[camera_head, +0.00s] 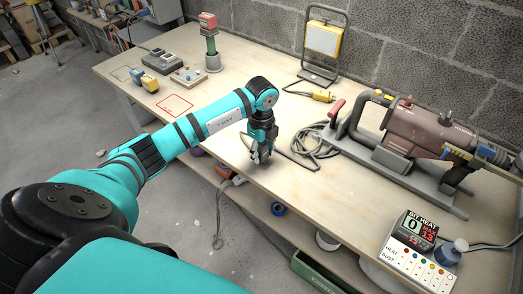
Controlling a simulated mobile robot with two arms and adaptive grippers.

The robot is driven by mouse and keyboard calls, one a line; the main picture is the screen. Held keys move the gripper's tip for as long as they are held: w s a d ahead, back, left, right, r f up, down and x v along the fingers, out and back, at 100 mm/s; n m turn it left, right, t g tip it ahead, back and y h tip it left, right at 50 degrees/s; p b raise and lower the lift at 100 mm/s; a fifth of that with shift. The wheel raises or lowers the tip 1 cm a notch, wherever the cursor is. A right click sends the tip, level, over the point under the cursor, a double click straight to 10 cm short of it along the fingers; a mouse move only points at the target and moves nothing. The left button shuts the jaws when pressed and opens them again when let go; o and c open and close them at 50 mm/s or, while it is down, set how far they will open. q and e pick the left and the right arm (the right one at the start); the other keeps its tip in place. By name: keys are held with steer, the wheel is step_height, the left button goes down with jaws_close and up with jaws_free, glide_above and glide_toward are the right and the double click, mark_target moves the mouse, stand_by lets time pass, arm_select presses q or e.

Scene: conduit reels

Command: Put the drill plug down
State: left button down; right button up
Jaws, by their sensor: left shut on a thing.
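My left gripper (262,151) is shut just over the front part of the workbench (225,125), fingers pointing down. The drill plug is not clearly visible; the thing in the jaws is small and mostly hidden by the fingers. A dark cable (296,163) runs from beside the gripper along the bench toward a coiled cable (313,143) near the drill. I cannot tell whether the held thing touches the bench top. The reddish-brown drill (418,131) lies on a grey stand at the right. My right gripper is not in view.
A yellow connector (322,96) lies behind the coil, near a work lamp (322,38). A red outlined rectangle (175,106) marks the bench at the left, beside a switch box (188,76). A display box (408,247) stands at the front right.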

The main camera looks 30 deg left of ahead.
arm_select(q)
steer(key=shift+f, duration=0.2)
steer(key=shift+f, duration=0.1)
steer(key=shift+f+b, duration=0.35)
steer(key=shift+f, duration=0.05)
steer(key=c, duration=0.8)
jaws_free()
steer(key=shift+c, duration=0.2)
steer(key=shift+r, duration=0.35)
step_height(320, 180, up, 12)
steer(key=shift+r+b, duration=0.2)
steer(key=shift+b, duration=0.25)
steer(key=shift+d, duration=0.1)
